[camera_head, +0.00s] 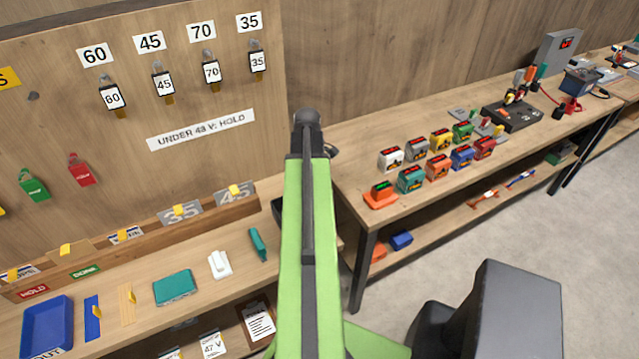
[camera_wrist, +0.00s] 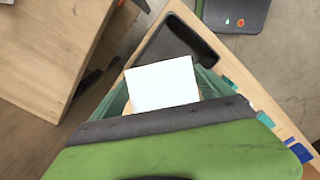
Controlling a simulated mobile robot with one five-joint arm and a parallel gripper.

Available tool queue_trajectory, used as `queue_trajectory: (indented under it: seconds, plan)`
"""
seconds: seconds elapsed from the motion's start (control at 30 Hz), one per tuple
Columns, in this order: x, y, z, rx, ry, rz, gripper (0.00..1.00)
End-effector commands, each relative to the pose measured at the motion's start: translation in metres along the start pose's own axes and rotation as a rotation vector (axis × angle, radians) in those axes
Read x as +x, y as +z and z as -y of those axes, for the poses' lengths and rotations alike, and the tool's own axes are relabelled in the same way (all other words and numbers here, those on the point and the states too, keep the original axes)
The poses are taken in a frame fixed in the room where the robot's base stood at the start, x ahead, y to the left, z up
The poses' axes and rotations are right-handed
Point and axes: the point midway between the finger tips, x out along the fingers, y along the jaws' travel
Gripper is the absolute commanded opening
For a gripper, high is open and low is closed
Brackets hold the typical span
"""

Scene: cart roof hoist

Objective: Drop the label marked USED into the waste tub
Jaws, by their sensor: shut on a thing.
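In the wrist view a white card (camera_wrist: 160,80), taken to be the label, is held at my gripper (camera_wrist: 163,97). Its visible face is blank, so no USED mark shows. My gripper is shut on it; the fingertips are mostly hidden. A dark grey open tub (camera_wrist: 172,44), likely the waste tub, lies just beyond the card at the bench end. The card overlaps its near part in the picture; the height between them is unclear. In the head view a dark edge of the tub (camera_head: 277,207) shows beside my green arm, which hides my gripper and the card.
The left bench holds a blue tray (camera_head: 45,326), a teal block (camera_head: 175,287) and a white item (camera_head: 219,264). Tags hang on the board (camera_head: 200,110) behind it. A second bench (camera_head: 375,200) with several small coloured batteries stands right. Open floor (camera_head: 590,225) lies in front.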

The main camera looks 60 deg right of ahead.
Motion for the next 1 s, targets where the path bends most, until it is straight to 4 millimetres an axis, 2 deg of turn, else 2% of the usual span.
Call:
queue_trajectory:
  seconds: [0.17,0.5,0.83,0.87,0.9,1.0]
  plan:
    - [0.014,0.001,0.0,0.001,0.0,0.0,0.46]
    - [0.059,0.001,0.0,0.001,0.0,0.0,0.46]
    - [0.06,0.001,0.0,0.001,0.0,0.0,0.46]
    - [0.06,0.001,0.0,0.001,0.0,0.0,0.94]
    - [0.06,0.001,0.0,0.001,0.0,0.0,0.99]
    - [0.06,0.001,0.0,0.001,0.0,0.0,1.0]
